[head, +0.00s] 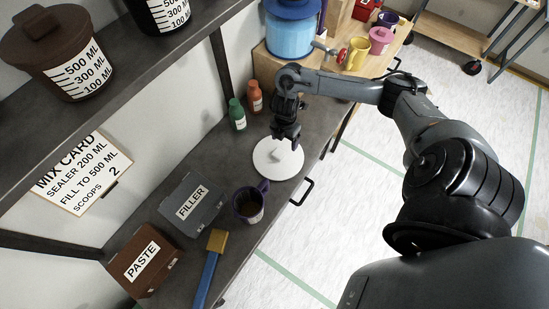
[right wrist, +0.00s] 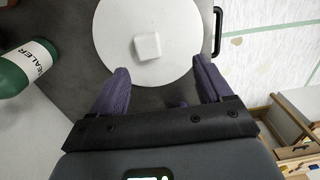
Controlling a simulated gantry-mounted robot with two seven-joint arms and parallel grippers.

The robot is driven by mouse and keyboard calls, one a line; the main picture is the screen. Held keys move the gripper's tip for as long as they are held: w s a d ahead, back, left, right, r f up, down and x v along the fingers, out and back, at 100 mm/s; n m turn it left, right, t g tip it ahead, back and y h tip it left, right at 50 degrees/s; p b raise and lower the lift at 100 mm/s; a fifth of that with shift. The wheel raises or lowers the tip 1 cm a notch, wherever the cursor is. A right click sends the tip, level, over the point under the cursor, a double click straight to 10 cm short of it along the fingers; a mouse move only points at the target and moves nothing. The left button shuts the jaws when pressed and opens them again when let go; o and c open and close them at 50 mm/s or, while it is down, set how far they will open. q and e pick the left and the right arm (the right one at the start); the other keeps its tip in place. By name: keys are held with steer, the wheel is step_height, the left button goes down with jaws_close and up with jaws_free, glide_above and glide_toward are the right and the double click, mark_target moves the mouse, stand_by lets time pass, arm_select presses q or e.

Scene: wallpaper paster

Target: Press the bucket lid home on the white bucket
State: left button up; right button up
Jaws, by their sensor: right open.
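The white round bucket lid (head: 265,160) lies face up at the counter's front edge, with a small white square knob (head: 277,155) at its middle. It also shows in the right wrist view (right wrist: 120,40), with its knob (right wrist: 147,46). I cannot make out the walls of the white bucket, so I cannot tell how the lid sits on it. My right gripper (head: 286,138) is over the far part of the lid, pointing down. In the right wrist view its dark fingers (right wrist: 162,85) are apart and empty, with the knob beyond them. My left gripper is not in view.
A green bottle (head: 237,114) and an orange bottle (head: 255,97) stand behind the lid. A dark mug (head: 249,205), the grey filler box (head: 193,204), the brown paste box (head: 145,262) and a blue-handled brush (head: 209,270) are nearer. A black handle (head: 303,192) juts from the counter front.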

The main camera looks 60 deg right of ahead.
mark_target(279, 153)
steer(key=f, duration=0.2)
steer(key=w+f+b, duration=0.1)
steer(key=f, duration=0.1)
steer(key=shift+w+a+f, duration=0.1)
steer(key=shift+f, duration=0.05)
steer(key=shift+w+a+f, duration=0.1)
steer(key=shift+w+f, duration=0.05)
steer(key=shift+f, duration=0.8)
steer(key=shift+w+a+f, duration=0.1)
steer(key=shift+w+f, duration=0.05)
steer(key=shift+f, duration=0.85)
steer(key=shift+w+f, duration=0.15)
steer(key=shift+f, duration=0.8)
steer(key=c, duration=1.2)
